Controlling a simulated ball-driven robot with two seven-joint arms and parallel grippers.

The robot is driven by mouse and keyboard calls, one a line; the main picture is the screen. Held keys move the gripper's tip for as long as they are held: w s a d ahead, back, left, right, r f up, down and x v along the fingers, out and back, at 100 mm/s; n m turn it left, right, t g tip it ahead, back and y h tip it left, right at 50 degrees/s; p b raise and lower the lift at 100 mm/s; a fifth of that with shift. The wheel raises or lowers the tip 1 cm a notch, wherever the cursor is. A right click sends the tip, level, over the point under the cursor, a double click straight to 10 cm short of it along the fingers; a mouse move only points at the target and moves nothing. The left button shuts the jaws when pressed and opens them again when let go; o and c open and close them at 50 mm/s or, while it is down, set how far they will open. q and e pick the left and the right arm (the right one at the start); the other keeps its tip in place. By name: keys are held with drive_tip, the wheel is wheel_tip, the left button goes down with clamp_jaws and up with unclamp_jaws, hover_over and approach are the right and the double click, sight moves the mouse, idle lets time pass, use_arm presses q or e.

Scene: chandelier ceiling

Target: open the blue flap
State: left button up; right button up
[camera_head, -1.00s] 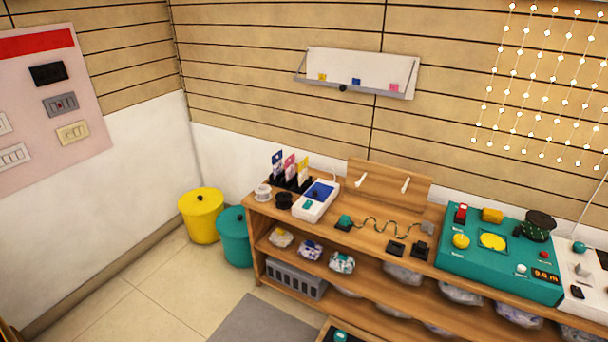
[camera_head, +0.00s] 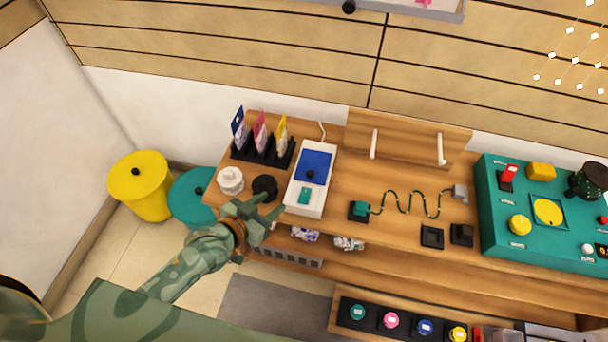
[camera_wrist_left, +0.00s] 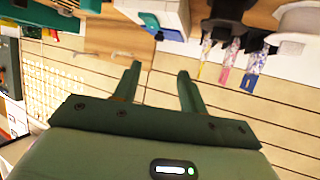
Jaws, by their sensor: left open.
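The blue flap (camera_head: 315,160) is a flat blue panel with a dark knob (camera_head: 310,174). It lies on top of a white box (camera_head: 303,209) on the wooden bench and looks closed. A small teal part (camera_head: 305,196) is on the same box, in front of the flap. My left gripper (camera_head: 271,206) is open and empty, just left of the box's front end and apart from the flap. In the left wrist view its two fingers (camera_wrist_left: 160,78) are spread with nothing between them, and the white box (camera_wrist_left: 150,10) is above them, partly cut off. My right gripper is not in view.
A black knob (camera_head: 265,187) and a white knob (camera_head: 230,180) stand left of the box. Behind them is a black rack (camera_head: 262,153) with upright cards. To the right are a teal plug with a wavy cord (camera_head: 360,210) and a teal console (camera_head: 495,220).

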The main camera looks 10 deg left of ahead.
sight(310, 173)
use_arm(q)
drive_tip(key=b+x, duration=0.3)
drive_tip(key=x, duration=0.5)
drive_tip(key=b+x, duration=0.3)
drive_tip(key=x, duration=0.5)
drive_tip(key=shift+w+r+b, duration=0.1)
drive_tip(key=shift+r+b, duration=0.15)
drive_tip(key=shift+b, duration=0.15)
drive_tip(key=shift+w+d, duration=0.15)
drive_tip(key=shift+r, duration=0.1)
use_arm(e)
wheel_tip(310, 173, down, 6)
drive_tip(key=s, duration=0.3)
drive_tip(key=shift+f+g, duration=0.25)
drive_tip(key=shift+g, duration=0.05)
use_arm(q)
clamp_jaws()
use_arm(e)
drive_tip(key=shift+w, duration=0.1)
